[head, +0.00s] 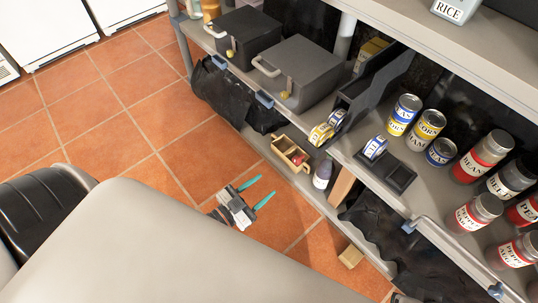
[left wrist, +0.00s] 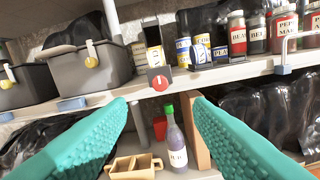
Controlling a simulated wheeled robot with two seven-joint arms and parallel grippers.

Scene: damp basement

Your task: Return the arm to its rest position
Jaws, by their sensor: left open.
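My left gripper (head: 264,189) has teal fingers spread apart and holds nothing. It is out over the tiled floor, in front of the shelving unit and apart from it. In the left wrist view both teal fingers (left wrist: 160,104) reach in from the lower corners, with a gap between them. Through that gap shows a purple juice bottle (left wrist: 176,146) with a green cap, standing on the lower shelf. My right gripper does not show in either view.
The shelf (head: 345,152) holds grey lidded boxes (head: 298,72), several labelled cans and jars (head: 482,155), and a dark dispenser (head: 372,95). Below are a wooden caddy (head: 290,153) and black bags (head: 225,92). The tiled floor (head: 120,110) left of the gripper is open.

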